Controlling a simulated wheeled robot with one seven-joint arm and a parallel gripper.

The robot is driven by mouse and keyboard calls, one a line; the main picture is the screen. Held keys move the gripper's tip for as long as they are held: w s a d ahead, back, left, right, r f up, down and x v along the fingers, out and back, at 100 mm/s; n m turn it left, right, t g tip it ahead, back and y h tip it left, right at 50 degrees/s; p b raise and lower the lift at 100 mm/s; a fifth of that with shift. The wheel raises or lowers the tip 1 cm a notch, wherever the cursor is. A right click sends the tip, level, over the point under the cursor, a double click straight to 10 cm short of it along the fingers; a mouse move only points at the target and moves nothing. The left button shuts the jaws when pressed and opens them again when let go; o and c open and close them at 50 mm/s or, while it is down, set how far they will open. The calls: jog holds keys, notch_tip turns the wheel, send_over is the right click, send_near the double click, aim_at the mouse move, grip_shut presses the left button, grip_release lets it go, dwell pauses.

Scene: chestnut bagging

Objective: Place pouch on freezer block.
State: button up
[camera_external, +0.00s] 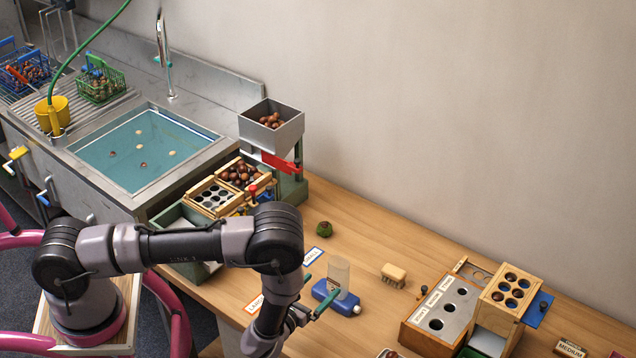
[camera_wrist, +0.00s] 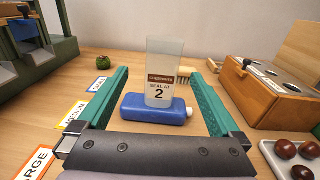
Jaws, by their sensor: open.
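The pouch (camera_wrist: 163,62) is clear and upright, with a label reading "CHESTNUTS SEAL AT 2". It stands on or right against the blue freezer block (camera_wrist: 137,109), which lies flat on the wooden table. In the external view the pouch (camera_external: 339,272) rises from the block (camera_external: 322,291). My gripper (camera_wrist: 161,72) is open, with its green fingers wide apart on either side of the pouch and touching neither side. The gripper (camera_external: 318,298) also shows in the external view beside the block. The pouch's exact contact with the block is hard to tell.
Size cards (camera_wrist: 76,117) lie to the left. A green chestnut burr (camera_external: 324,229) and a brush (camera_external: 394,275) sit behind. A wooden sizing box (camera_external: 407,333) stands to the right, with a tray of chestnuts (camera_wrist: 265,147) in front of it.

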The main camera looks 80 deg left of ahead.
jog(key=s+a+r+n+g+y, duration=0.1)
jog(key=a+r+n+g+y, duration=0.2)
jog(key=r, duration=0.6)
jog(key=s+a+r+n+g+y, duration=0.1)
jog(key=r+n+g, duration=0.35)
jog(key=r, duration=0.45)
jog(key=s+r+n+g+h, duration=0.2)
jog(key=s+r+n+g, duration=0.45)
jog(key=r, duration=0.65)
jog(key=s+d+r+n+t+h, duration=0.8)
jog(key=s+d+r+h, duration=0.5)
jog(key=s+d+r, duration=0.3)
jog(key=s+d+t, duration=0.1)
jog(key=s+d, duration=0.1)
jog(key=s, duration=0.2)
jog(key=shift+s+r, duration=0.25)
jog(key=shift+r, duration=0.15)
